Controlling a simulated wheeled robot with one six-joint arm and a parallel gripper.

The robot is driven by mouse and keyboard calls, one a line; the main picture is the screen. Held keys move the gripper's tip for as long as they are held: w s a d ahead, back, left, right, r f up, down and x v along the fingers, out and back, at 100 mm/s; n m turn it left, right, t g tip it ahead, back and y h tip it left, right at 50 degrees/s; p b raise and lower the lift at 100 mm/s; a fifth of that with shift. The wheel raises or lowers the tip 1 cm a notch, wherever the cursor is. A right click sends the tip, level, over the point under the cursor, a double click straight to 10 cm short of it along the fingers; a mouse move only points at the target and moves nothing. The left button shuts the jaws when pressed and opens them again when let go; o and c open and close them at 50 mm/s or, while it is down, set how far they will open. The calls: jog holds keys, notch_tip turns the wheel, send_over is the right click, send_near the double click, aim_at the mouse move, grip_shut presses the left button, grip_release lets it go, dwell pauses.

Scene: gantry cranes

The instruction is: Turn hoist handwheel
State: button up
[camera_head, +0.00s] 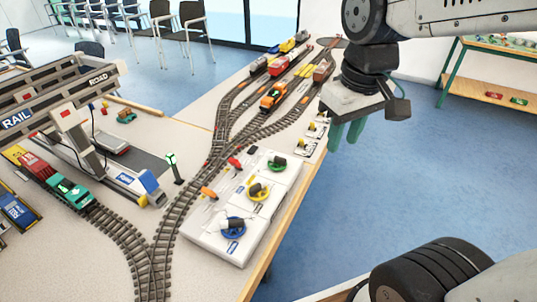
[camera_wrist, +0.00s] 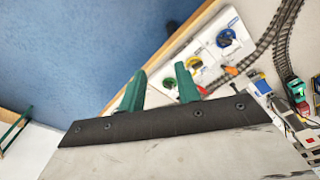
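A white control panel (camera_head: 213,240) lies along the table's right edge. It carries three handwheels with dark knobs: a blue one (camera_head: 233,228) nearest, a yellow one (camera_head: 258,192) in the middle, and a green one (camera_head: 276,163) farthest. Its labels are too small to read, so I cannot tell which is the hoist handwheel. My gripper (camera_head: 345,132) is open and empty, raised beyond the table's right edge, apart from all wheels. In the wrist view, the blue wheel (camera_wrist: 226,38) and yellow wheel (camera_wrist: 194,63) lie past the green fingers, and the green wheel (camera_wrist: 168,82) appears between them.
Orange and red levers (camera_head: 208,192) sit on the panel's left side. Toy tracks (camera_head: 180,205) with trains run left of it, near a rail-road gantry crane (camera_head: 75,125). Small switch boxes (camera_head: 308,145) line the edge behind the panel.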

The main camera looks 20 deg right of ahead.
jog(key=w+a+f+n, duration=0.1)
jog(key=w+f+n, duration=0.4)
jog(key=w, duration=1)
jog(key=n+g, duration=0.1)
jog(key=n, duration=0.1)
send_over(277, 156)
notch_tip(277, 156, down, 13)
jog(key=shift+s+r, duration=0.15)
jog(key=shift+r, duration=0.05)
notch_tip(277, 156, down, 8)
grip_shut()
